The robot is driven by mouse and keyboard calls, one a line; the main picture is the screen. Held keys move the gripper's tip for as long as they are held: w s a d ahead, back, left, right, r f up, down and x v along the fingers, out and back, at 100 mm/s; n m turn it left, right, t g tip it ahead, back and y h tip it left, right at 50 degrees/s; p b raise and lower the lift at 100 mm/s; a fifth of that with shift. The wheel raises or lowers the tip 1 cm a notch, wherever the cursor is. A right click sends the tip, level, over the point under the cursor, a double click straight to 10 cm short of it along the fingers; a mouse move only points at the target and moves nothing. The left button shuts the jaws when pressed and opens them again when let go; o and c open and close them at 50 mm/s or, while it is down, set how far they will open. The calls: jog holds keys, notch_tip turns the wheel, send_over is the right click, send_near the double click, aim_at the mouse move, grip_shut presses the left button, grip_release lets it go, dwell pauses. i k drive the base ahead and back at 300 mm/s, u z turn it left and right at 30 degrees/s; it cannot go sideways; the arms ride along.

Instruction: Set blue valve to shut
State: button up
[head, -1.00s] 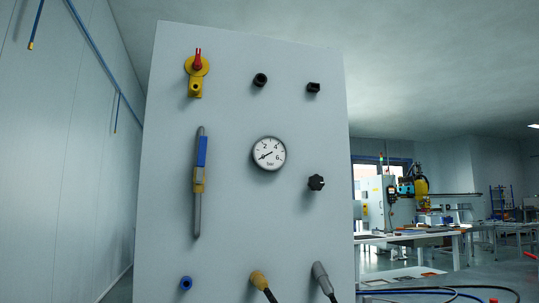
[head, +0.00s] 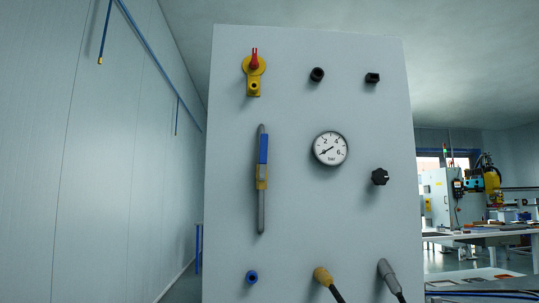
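The blue valve is on the left side of a light grey panel (head: 305,215) in the head view. Its blue lever handle (head: 263,149) points straight up, in line with the vertical grey pipe (head: 261,212). The yellow valve body (head: 261,178) sits at the lower end of the handle. A second valve with a red handle (head: 254,60) on a yellow body is above it, near the panel's top left. My gripper is not in view.
A pressure gauge (head: 330,148), a black knob (head: 380,177), two black fittings at the top, a blue port (head: 252,277) and two cable plugs (head: 323,277) stick out from the panel. A wall (head: 90,170) is at left; workbenches and a machine stand behind at right.

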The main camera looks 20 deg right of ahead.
aim_at(264, 137)
jog(key=z, duration=1)
jog(key=k, duration=0.65)
jog(key=u, duration=1.05)
jog(key=i, duration=0.5)
jog(key=u, duration=0.05)
